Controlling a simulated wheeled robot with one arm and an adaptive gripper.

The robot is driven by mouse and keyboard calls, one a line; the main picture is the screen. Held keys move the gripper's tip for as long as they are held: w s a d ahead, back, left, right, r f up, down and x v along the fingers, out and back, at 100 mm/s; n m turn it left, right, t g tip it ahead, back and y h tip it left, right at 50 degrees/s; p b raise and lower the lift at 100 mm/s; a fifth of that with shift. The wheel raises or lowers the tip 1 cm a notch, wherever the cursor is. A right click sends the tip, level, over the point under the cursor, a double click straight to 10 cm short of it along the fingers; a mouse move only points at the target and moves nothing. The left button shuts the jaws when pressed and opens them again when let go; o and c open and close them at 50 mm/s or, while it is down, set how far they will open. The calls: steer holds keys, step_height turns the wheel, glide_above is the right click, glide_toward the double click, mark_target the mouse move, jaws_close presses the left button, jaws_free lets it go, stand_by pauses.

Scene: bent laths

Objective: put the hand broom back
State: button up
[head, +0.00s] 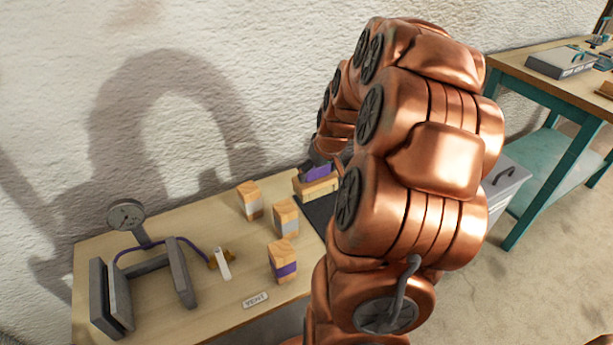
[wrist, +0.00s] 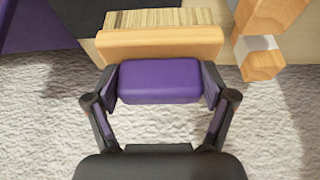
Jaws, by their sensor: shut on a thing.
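The hand broom has a purple grip, a wooden block and pale bristles; it shows in the wrist view (wrist: 160,42) at the top centre. In the head view the hand broom (head: 317,187) is at the back right of the bench, partly hidden by my arm. My gripper (wrist: 160,83) is shut on the purple grip, one finger on each side. In the head view my gripper is mostly hidden behind my copper arm. The broom appears over or on a dark mat (head: 319,213); I cannot tell whether it touches it.
Several wooden blocks with coloured bands (head: 284,262) stand left of the broom. A gauge (head: 126,215) and a grey clamp-like frame (head: 178,272) are at the bench's left. A small label (head: 255,300) lies in front. A teal-legged table (head: 545,75) stands far right. The rough wall is close behind.

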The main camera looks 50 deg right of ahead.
mark_target(321, 174)
steer(key=shift+d+f+b, duration=0.15)
steer(key=shift+f+b, duration=0.35)
steer(key=shift+f, duration=0.3)
steer(key=shift+d+f+b, duration=0.15)
steer(key=shift+f+b, duration=0.3)
steer(key=shift+f, duration=0.3)
steer(key=w+d+f, duration=0.1)
steer(key=w+d, duration=0.9)
steer(key=w, duration=0.1)
steer(key=shift+d, duration=0.35)
steer(key=shift+w+f, duration=0.2)
steer(key=shift+f, duration=1.75)
steer(key=shift+f, duration=0.15)
steer(key=o, duration=1.1)
steer(key=shift+c, duration=0.2)
